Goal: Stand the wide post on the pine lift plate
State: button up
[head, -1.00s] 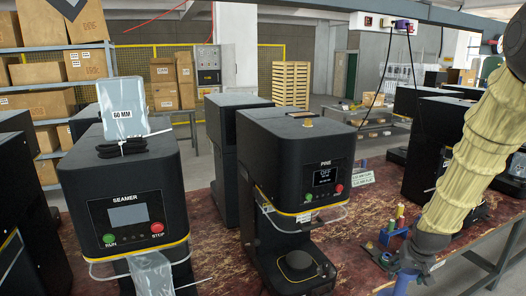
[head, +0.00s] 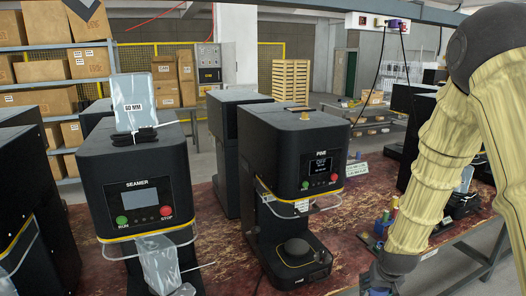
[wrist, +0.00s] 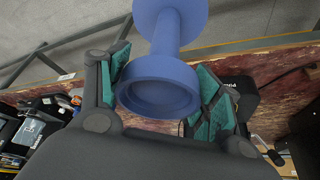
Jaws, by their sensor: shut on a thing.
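A blue post with wide round flanged ends (wrist: 157,88) is between my fingers in the wrist view; I take it as the wide post. My gripper (wrist: 163,76) is shut on it, with a teal pad on either side. In the head view my gripper is mostly cut off at the bottom edge, right of the PINE machine. The PINE machine (head: 290,140) stands in the middle of the bench.
The SEAMER machine (head: 140,195) stands left of PINE, with a clear bag hanging at its front. A small rack with coloured posts (head: 383,226) stands right of PINE. Bare red bench lies between.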

jog(key=s+a+f, duration=0.2)
jog(key=a+f, duration=0.1)
jog(key=a, duration=0.2)
jog(key=s+a+f+n, duration=0.1)
jog(key=s+a+f, duration=0.2)
jog(key=a, duration=0.3)
jog(key=s+a+f+n+y, duration=0.1)
jog(key=s+a+f, duration=0.2)
jog(key=a, duration=0.2)
jog(key=shift+s+a, duration=0.25)
jog(key=shift+a, duration=0.05)
